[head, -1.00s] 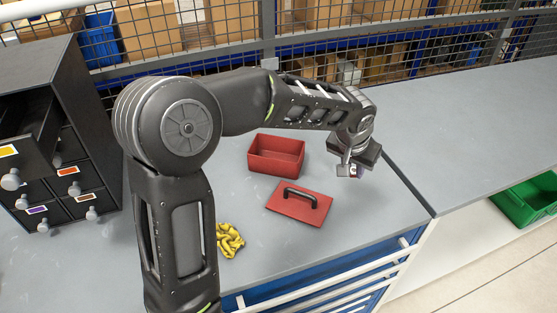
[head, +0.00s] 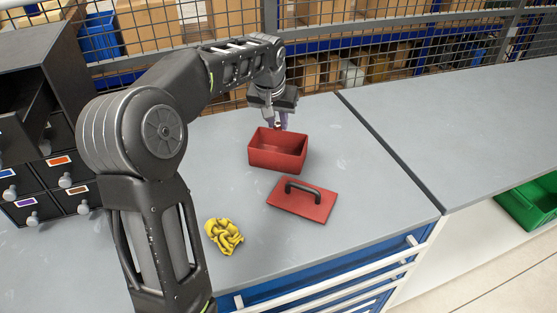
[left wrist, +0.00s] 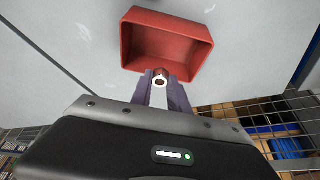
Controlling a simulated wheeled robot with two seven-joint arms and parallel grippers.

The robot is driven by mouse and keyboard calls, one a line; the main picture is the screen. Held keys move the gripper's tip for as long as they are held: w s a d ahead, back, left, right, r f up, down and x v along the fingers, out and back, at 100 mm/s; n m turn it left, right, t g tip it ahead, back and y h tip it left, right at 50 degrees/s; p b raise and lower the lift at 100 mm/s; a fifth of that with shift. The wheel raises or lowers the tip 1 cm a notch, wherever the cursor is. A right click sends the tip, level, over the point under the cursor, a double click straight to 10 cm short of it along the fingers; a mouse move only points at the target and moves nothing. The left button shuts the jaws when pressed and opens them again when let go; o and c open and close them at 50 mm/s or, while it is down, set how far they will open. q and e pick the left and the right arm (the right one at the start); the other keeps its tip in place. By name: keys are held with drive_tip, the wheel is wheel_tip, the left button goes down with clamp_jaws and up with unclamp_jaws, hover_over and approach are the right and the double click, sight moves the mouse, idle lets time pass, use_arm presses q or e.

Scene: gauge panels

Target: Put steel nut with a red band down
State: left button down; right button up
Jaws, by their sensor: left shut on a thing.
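My left gripper (head: 278,122) is shut on the steel nut and holds it at the far edge of the open red box (head: 290,157). In the left wrist view the nut (left wrist: 160,80) shows as a small ring with a reddish part between the fingertips (left wrist: 160,84). The red box (left wrist: 140,47) lies just beyond the nut there, and its inside looks empty. I cannot tell the height of the nut over the bench. My right gripper is not in view.
A red lid (head: 303,203) with a black handle lies in front of the box. A yellow chain-like heap (head: 224,236) lies nearer. A dark drawer cabinet (head: 62,165) stands at the left, one drawer pulled out. The grey bench (head: 370,190) is clear at the right.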

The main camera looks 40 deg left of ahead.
use_arm(q)
approach(278, 151)
drive_tip(key=shift+w+d+f+p, duration=0.15)
drive_tip(key=shift+d+f+p, duration=0.05)
drive_tip(key=shift+f, duration=0.25)
drive_tip(key=shift+w+d+f+p, duration=0.15)
drive_tip(key=shift+f, duration=0.3)
drive_tip(key=shift+f, duration=1.85)
drive_tip(key=shift+f, duration=0.25)
drive_tip(key=c, duration=1.3)
unclamp_jaws()
drive_tip(key=shift+r, duration=0.1)
drive_tip(key=shift+o, duration=0.2)
drive_tip(key=shift+r, duration=0.1)
drive_tip(key=v, duration=1.2)
drive_tip(key=shift+b, duration=0.45)
